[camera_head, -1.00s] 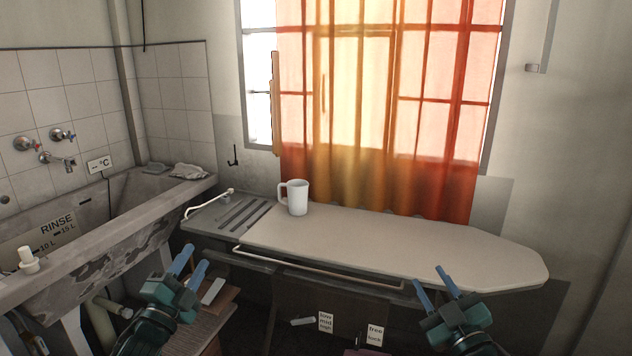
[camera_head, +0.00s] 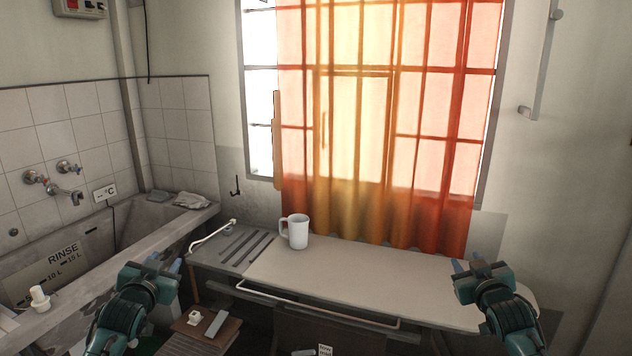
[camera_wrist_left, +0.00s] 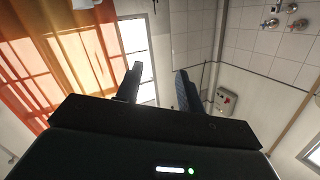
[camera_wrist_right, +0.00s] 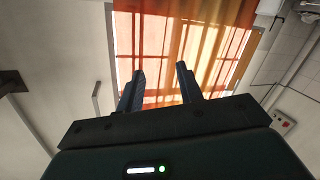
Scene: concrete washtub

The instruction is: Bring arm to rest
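My left gripper (camera_head: 166,266) is raised in front of the washtub's near right end in the head view. In the left wrist view its two fingers (camera_wrist_left: 157,88) stand apart with nothing between them. My right gripper (camera_head: 467,266) is raised over the right part of the ironing board. In the right wrist view its fingers (camera_wrist_right: 160,88) also stand apart and empty, with the curtain beyond them. Both grippers point up and away toward the window wall.
A white mug (camera_head: 297,232) stands upright at the ironing board's (camera_head: 350,275) back left. The concrete washtub (camera_head: 150,238) is at left, with a white bottle-like item (camera_head: 39,297) on its rim. An orange curtain (camera_head: 370,130) hangs at the window. A small wooden surface (camera_head: 190,328) lies low between.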

